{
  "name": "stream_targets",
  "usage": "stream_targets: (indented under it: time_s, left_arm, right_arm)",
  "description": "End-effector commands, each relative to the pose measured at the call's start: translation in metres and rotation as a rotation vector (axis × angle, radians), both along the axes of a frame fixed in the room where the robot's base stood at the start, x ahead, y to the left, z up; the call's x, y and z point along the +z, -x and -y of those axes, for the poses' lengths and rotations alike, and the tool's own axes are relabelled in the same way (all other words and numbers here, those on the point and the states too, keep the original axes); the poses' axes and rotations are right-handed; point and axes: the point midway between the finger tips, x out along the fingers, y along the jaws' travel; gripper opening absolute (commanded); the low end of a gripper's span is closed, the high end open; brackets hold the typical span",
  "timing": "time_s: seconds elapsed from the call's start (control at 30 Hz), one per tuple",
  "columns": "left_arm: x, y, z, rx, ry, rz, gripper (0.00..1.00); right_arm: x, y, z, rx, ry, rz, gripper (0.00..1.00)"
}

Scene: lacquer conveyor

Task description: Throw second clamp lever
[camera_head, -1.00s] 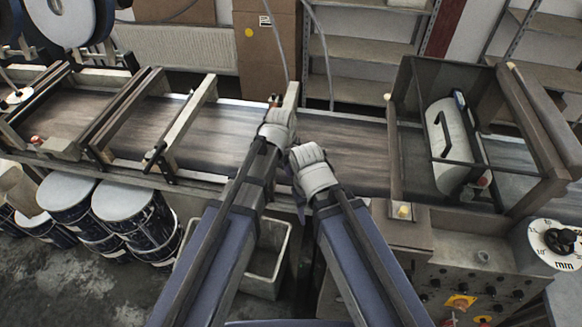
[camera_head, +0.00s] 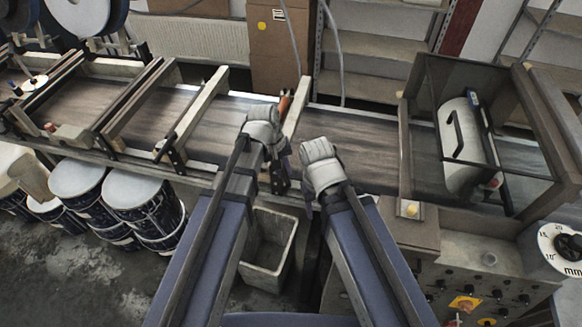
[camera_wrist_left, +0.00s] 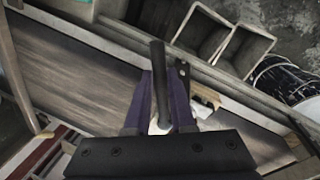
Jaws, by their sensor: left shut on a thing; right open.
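My left gripper (camera_head: 280,152) is at the front rail of the conveyor (camera_head: 351,135), beside a pale crossbar (camera_head: 298,108). In the left wrist view its purple fingers (camera_wrist_left: 163,108) are shut on a dark, rod-like clamp lever (camera_wrist_left: 158,68). In the head view that lever is mostly hidden behind the gripper and wrist. Another clamp lever (camera_head: 162,150) stands at the front end of the crossbar to the left (camera_head: 200,105). My right gripper (camera_head: 309,205) is open and empty, just in front of the rail, its fingers mostly hidden by its wrist.
A glass-sided housing with a white roller (camera_head: 462,140) covers the belt's right part. A control panel (camera_head: 470,285) stands below it. Drums (camera_head: 140,195) and an empty grey bin (camera_head: 268,245) stand on the floor in front. An orange-brown part (camera_head: 285,103) shows behind the left wrist.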

Motion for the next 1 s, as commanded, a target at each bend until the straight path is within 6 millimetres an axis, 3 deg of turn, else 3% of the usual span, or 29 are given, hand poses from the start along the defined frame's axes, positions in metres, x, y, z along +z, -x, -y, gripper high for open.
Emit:
stream_targets:
  time_s: [0.5, 1.0]
  left_arm:
    - [0.0, 0.001, -0.035, -0.386, -0.001, -0.002, 0.0]
    - [0.0, -0.001, -0.045, -0.506, -0.003, 0.0, 0.0]
  right_arm:
    - [0.0, 0.0, 0.0, 0.0, 0.0, 0.0, 0.56]
    - [0.0, 0.0, 0.0, 0.0, 0.0, 0.0, 0.56]
